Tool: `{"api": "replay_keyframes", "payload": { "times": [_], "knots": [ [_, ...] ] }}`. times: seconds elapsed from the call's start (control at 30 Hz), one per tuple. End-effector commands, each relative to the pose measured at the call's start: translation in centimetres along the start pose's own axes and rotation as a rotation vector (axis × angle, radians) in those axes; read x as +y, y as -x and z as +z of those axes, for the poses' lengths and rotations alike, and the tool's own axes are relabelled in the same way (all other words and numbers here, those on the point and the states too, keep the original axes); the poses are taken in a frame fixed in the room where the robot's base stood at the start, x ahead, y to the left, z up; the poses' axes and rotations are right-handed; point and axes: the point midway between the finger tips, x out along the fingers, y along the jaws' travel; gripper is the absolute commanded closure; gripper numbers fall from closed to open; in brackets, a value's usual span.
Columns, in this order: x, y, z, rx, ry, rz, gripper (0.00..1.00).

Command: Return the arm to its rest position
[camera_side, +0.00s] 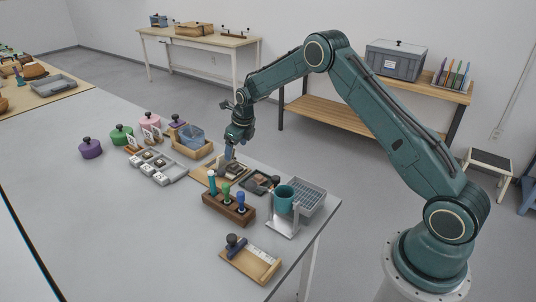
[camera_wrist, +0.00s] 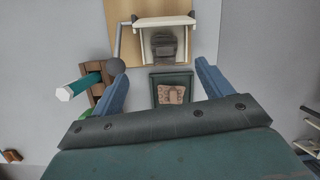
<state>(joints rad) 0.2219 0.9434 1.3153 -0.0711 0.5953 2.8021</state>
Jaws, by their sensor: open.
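My gripper (camera_side: 229,153) hangs from my bent arm, pointing down over the wooden board (camera_side: 207,173) on the grey table. In the wrist view my gripper (camera_wrist: 160,73) has its two blue fingers spread wide with nothing between them. Past the fingers lies a dark green tray (camera_wrist: 187,76) with a tan sherd (camera_wrist: 171,93) in it. Beyond the tray is a pale stand (camera_wrist: 187,21) with a grey ribbed piece (camera_wrist: 168,45) in it. In the side view the dark tray (camera_side: 273,181) is right of my gripper.
A wooden rack (camera_side: 229,209) holds several coloured-handled tools near my gripper. A teal cup (camera_side: 283,199) on a stand and a grey basket (camera_side: 308,196) are at the right edge. Several lidded jars (camera_side: 91,149) stand at the left. The table's front left is clear.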

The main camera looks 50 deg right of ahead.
Motion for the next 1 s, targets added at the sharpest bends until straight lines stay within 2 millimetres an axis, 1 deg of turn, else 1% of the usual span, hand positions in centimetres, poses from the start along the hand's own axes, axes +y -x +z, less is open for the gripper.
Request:
{"api": "replay_keyframes", "payload": {
  "times": [0.03, 0.07, 0.23, 0.4, 0.47, 0.6, 0.77, 1.0],
  "knots": [
    [0.3, 1.4, 0.2, -0.007, 0.047, -0.003, 0.22],
    [0.5, 2.2, 0.2, -0.007, 0.081, -0.003, 0.22],
    [1.7, 7.1, 0.2, -0.021, 0.295, -0.012, 0.22],
    [3.1, 12.0, -0.5, -0.031, 0.516, -0.022, 0.22],
    [3.6, 13.6, -0.8, -0.035, 0.594, -0.027, 0.22],
    [4.8, 17.3, -1.9, -0.041, 0.775, -0.037, 0.22],
    [6.3, 21.2, -3.5, -0.048, 0.983, -0.052, 0.22],
    [8.4, 26.5, -6.7, -0.056, 1.292, -0.077, 0.22]
  ]
}}
